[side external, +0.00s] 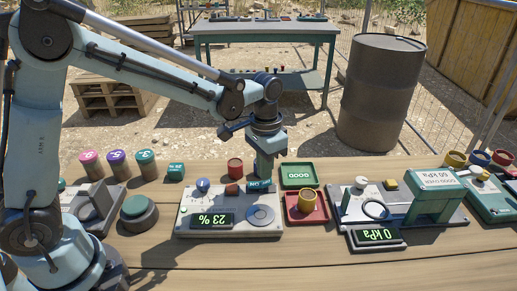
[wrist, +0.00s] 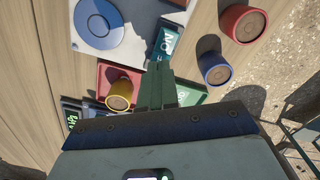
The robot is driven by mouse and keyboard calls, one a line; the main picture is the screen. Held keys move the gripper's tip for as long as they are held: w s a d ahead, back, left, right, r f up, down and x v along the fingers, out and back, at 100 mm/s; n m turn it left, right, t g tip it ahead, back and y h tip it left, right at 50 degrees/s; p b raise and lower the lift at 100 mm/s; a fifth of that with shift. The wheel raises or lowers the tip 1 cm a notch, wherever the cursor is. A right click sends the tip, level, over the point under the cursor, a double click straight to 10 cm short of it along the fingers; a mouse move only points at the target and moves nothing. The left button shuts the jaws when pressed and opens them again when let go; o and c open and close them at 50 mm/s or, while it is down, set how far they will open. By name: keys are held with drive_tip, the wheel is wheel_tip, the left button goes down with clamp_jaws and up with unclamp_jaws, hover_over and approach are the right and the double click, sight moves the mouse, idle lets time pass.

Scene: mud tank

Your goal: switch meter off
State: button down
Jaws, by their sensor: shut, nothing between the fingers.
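The meter (side external: 228,218) is a pale panel on the table with a lit display (side external: 212,220) reading 23 %, upside down in the side external view. Its teal switch (side external: 258,185) sits at the panel's far right corner. In the wrist view the switch (wrist: 165,42) shows the letters ON, turned over. The panel's round blue-grey disc (wrist: 98,22) is beside it. My gripper (wrist: 157,68) is shut and empty, pointing down with its tips close to the switch. I cannot tell whether they touch it.
A red tray (side external: 293,216) with a yellow cup (side external: 306,201) and a green tray (side external: 299,184) stand right of the meter. A red cup (side external: 235,168) is behind it; a blue cup (wrist: 213,68) shows in the wrist view. A 0 kPa device (side external: 375,236) stands further right.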

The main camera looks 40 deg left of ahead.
sight(263, 183)
drive_tip(key=shift+f, duration=0.8)
idle(0.4)
drive_tip(key=shift+r, duration=3.5)
drive_tip(key=s+a+r+n+t, duration=0.2)
drive_tip(key=s+a+t, duration=0.5)
drive_tip(key=s, duration=0.5)
drive_tip(key=shift+s+n, duration=0.15)
drive_tip(key=shift+n, duration=0.35)
